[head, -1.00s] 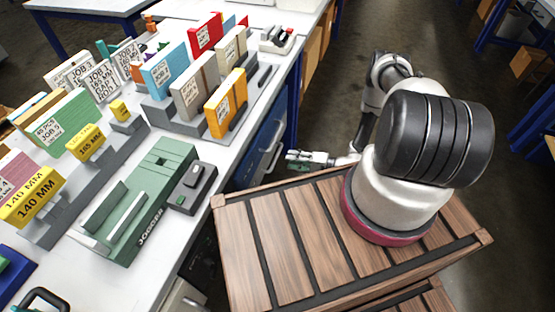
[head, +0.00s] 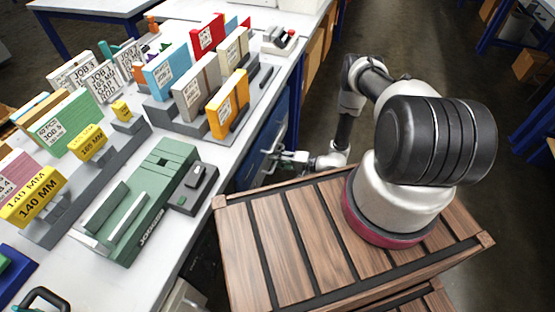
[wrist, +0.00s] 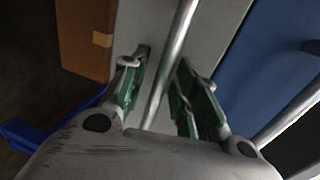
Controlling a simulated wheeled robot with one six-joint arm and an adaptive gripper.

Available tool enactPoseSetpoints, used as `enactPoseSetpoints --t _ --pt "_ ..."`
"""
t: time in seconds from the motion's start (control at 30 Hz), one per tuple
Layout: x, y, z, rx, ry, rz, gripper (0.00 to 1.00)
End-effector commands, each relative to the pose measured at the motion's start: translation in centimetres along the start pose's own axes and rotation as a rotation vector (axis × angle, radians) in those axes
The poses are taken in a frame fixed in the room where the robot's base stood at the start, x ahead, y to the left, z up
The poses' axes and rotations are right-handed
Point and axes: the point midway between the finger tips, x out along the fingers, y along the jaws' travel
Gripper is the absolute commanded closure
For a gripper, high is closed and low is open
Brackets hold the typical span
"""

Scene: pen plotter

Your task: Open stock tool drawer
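The blue drawer fronts (head: 248,172) are under the white bench's right side in the head view; I can read no drawer label. My gripper (head: 281,158) is beside them, low behind the wooden top. In the wrist view my gripper (wrist: 163,85) is open, with green-padded fingers on either side of a silver bar handle (wrist: 174,60). Gaps show between the bar and the fingers. A grey panel (wrist: 220,35) lies behind this bar. A second silver bar (wrist: 292,118) crosses in front of the blue panel (wrist: 275,70) at right.
My arm reaches over the slatted wooden top (head: 290,255). The bench (head: 215,155) carries the green jogger (head: 150,205) and upright job blocks. A cardboard box (wrist: 85,35) and a blue frame part (wrist: 40,135) are left of my gripper in the wrist view. The floor beyond is open.

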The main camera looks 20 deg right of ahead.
Motion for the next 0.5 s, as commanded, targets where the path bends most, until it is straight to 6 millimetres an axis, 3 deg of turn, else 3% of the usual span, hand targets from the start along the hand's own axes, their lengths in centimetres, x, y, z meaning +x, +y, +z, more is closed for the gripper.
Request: enactPoseSetpoints --t 0.03,0.13,0.5 --pt "-0.01 0.0 0.0 0.0 0.0 0.0 0.84" --pt "-0.02 0.0 0.0 0.0 0.0 0.0 1.0" --pt "-0.52 0.12 0.0 0.001 0.0 0.001 1.0"
